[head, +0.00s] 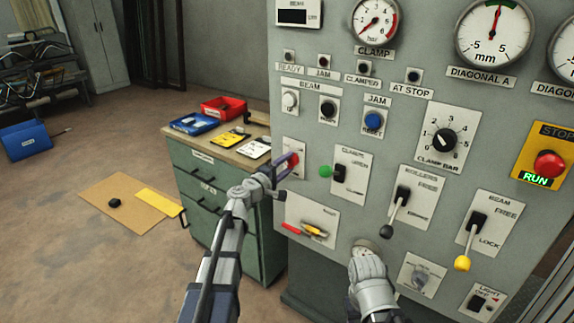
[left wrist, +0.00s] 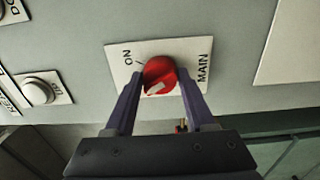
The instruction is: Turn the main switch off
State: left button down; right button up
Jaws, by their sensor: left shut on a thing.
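The main switch is a red rotary knob (left wrist: 160,70) on a white plate (left wrist: 118,62) lettered ON and MAIN in the left wrist view. A white mark shows on the knob's lower face. In the head view the red knob (head: 293,160) sits at the left edge of the grey panel. My left gripper (head: 284,168) has its dark purple fingers on both sides of the knob, shut on it. In the left wrist view the fingertips (left wrist: 162,84) flank the knob left and right. Fingers of my right gripper do not show.
The grey panel (head: 330,205) holds several levers, gauges and buttons close by, including a green-tipped lever (head: 325,171) and a red stop button (head: 548,163). A green cabinet (head: 205,185) with trays stands left of it. Cardboard (head: 122,200) lies on the floor.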

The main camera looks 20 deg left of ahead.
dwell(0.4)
pick_arm(q)
jog(key=shift+c, duration=1.2)
grip_release()
jog(key=shift+s, duration=0.1)
jog(key=v, duration=0.7)
jog(key=shift+s+a, duration=0.15)
jog(key=shift+s, duration=0.15)
